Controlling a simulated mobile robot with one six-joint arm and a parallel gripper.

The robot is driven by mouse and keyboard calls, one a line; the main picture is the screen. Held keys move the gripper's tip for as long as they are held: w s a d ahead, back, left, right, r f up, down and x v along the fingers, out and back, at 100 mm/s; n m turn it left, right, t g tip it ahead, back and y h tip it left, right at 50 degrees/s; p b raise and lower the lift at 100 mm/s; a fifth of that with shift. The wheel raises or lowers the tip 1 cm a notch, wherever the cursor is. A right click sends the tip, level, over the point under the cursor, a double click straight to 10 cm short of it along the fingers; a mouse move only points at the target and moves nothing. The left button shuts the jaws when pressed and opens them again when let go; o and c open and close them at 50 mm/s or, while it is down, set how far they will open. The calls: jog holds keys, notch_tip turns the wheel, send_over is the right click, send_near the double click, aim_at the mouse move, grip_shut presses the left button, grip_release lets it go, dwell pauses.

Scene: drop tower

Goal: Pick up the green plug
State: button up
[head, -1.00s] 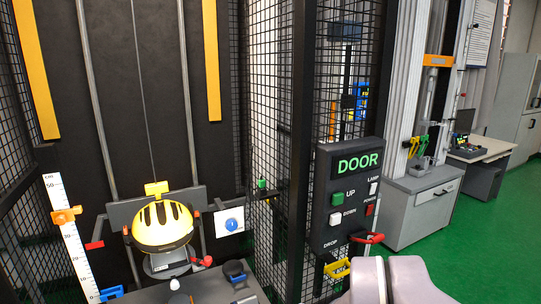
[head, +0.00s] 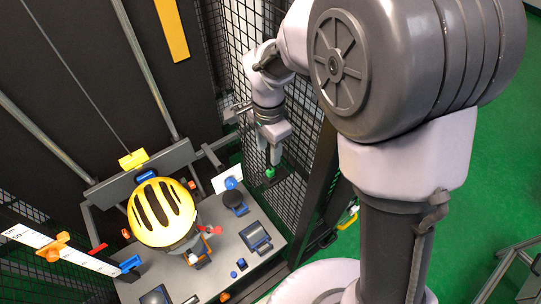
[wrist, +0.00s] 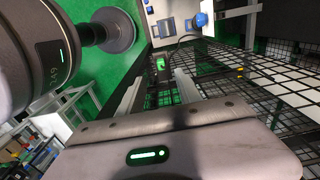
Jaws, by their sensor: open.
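The green plug (head: 270,172) is small and sits by the black mesh wall at the right side of the grey platform. In the wrist view the plug (wrist: 160,64) shows as a dark block with a green face, beyond the fingertips and roughly between them. My gripper (head: 274,157) is just above the plug in the head view. In the wrist view its two fingers (wrist: 157,88) are apart with nothing seen between them. I cannot tell the exact gap to the plug. A dark cable appears beside the plug in the wrist view.
Mesh panels (head: 238,60) stand close beside my gripper. A yellow and black helmet (head: 162,212) sits on the grey platform (head: 222,262), with a white ruler (head: 60,248) at left. A blue-topped knob (head: 234,198) and a blue-framed block (head: 256,238) are near the plug.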

aim_at(270, 170)
jog(key=f, duration=0.9)
jog(key=shift+w+d+p, duration=0.15)
jog(key=shift+d+p, duration=0.1)
jog(key=shift+p, duration=0.05)
jog(key=shift+w+f, duration=0.15)
jog(key=shift+f, duration=0.15)
jog(key=c, duration=0.3)
grip_shut()
